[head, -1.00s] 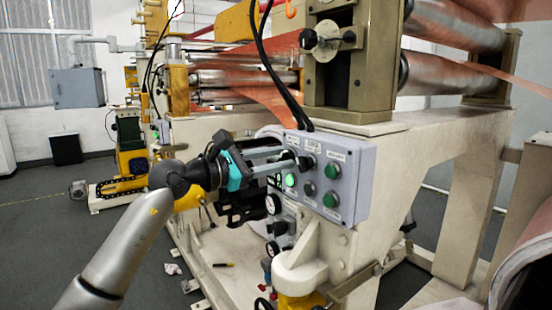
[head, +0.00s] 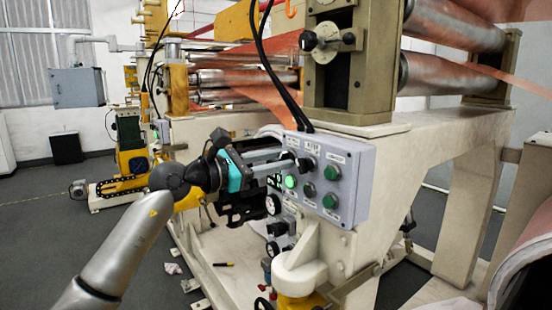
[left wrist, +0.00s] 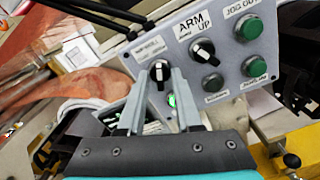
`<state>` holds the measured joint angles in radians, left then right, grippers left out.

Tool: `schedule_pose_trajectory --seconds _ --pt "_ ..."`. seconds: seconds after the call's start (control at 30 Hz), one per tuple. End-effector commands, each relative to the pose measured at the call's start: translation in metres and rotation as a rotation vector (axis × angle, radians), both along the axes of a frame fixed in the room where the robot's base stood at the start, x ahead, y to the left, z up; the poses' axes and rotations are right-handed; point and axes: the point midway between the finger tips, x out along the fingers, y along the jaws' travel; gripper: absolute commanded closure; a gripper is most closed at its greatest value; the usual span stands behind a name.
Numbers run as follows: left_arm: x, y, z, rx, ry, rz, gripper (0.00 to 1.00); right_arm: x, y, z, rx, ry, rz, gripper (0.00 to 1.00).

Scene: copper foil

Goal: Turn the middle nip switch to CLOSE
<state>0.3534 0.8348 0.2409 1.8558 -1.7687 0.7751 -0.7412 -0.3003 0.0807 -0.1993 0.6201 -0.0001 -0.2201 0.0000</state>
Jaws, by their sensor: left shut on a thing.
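The grey control panel (head: 350,182) is mounted on the side of the machine frame; it also shows in the left wrist view (left wrist: 228,64). A black selector switch with a white mark (left wrist: 160,72) is at its upper left. My left gripper (head: 287,160) comes in from the left. Its two long fingers are shut on this switch, one on either side, as the left wrist view (left wrist: 161,76) shows. The fingers partly hide the switch, and its label is too blurred to read. My right gripper is not in view.
Right of the held switch is another black selector labelled ARM UP (left wrist: 203,50). A lower black knob (left wrist: 213,82), a lit green lamp (head: 290,182) and green buttons (head: 332,173) are close by. Black cables (head: 262,62) hang above the panel. Gauges (head: 273,204) are below.

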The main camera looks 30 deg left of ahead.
Motion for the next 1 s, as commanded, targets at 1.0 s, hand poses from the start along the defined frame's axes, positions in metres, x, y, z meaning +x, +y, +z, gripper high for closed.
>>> schedule_pose_trajectory --seconds 1.0 --pt "0.0 0.0 0.003 -0.774 0.321 0.001 1.0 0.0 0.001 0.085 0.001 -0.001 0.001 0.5"
